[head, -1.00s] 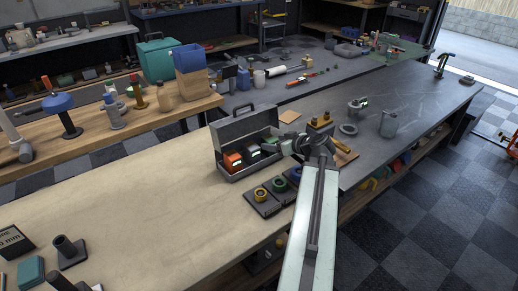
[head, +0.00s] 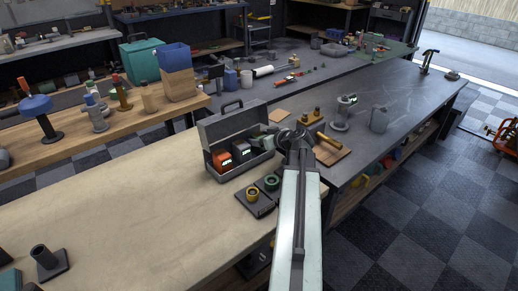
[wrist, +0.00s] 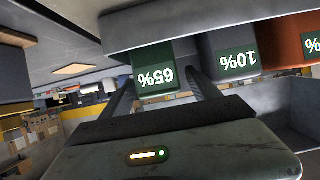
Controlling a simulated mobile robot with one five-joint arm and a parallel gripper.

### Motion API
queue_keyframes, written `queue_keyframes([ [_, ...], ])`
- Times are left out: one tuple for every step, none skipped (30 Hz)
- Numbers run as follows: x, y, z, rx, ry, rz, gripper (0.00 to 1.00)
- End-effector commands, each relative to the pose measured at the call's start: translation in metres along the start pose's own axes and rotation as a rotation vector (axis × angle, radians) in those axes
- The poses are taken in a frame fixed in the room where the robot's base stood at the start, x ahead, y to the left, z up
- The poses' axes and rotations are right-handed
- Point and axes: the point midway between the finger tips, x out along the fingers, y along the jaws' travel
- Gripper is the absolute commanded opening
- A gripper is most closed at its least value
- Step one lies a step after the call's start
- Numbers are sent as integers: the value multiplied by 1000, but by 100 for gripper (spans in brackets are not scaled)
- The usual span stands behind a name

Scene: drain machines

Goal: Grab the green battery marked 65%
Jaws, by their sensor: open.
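The green battery marked 65% (wrist: 157,70) shows close up in the wrist view, its label upside down. It sits in an open grey toolbox (head: 206,133) on the wooden bench; in the head view my arm largely hides it. My gripper (wrist: 161,82) is open, with one finger on each side of the green battery's end in the picture. I cannot tell whether the fingers touch it. In the head view my gripper (head: 275,136) is at the right end of the toolbox.
A dark battery marked 10% (wrist: 236,61) stands beside the green one, close to a finger. An orange battery (wrist: 288,42) is beyond it. A wooden board with tools (head: 333,152) lies to the right.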

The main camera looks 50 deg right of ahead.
Motion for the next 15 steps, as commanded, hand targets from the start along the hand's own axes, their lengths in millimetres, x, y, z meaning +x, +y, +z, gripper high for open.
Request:
queue_keyframes([
  [2, 0, 0, 0, 0, 0, 71],
  [2, 0, 0, 0, 0, 0, 71],
  [1, 0, -1, 0, 0, 0, 71],
  [1, 0, -1, 0, 0, 0, 71],
  [1, 0, -1, 0, 0, 0, 71],
  [1, 0, -1, 0, 0, 0, 65],
  [1, -1, -1, 0, 0, 0, 57],
  [1, -1, -1, 0, 0, 0, 49],
  [1, -1, -1, 0, 0, 0, 38],
  [1, -1, -1, 0, 0, -1, 29],
  [1, -1, -1, 0, 0, -1, 21],
  [1, -1, -1, 0, 0, -1, 10],
  [1, -1, -1, 0, 0, -1, 1],
  [1, -1, -1, 0, 0, -1, 0],
  [1, -1, -1, 0, 0, -1, 0],
])
